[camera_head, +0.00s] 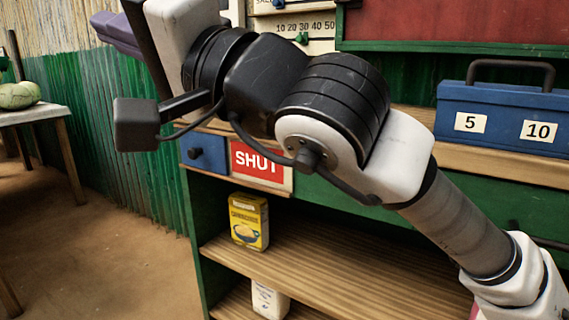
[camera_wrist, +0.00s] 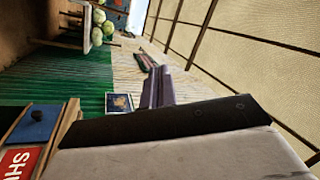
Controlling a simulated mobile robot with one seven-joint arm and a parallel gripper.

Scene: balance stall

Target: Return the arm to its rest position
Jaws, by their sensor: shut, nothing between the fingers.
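My arm crosses the head view from the lower right to the upper left. Its upper links are bent above the stall shelf. My gripper (camera_head: 103,22) is at the upper left, its purple fingers pointing left in front of the corrugated wall. Part of the gripper body is cut off by the top edge. In the wrist view my gripper (camera_wrist: 147,62) shows its purple fingers together, with nothing held between them. Its black and white body fills the bottom of that view.
A blue box (camera_head: 500,118) marked 5 and 10 stands on the counter at right. A SHUT sign (camera_head: 262,163) is behind my arm. A yellow packet (camera_head: 249,221) stands on the shelf below. A side table (camera_head: 40,114) with a green melon or cabbage is at far left.

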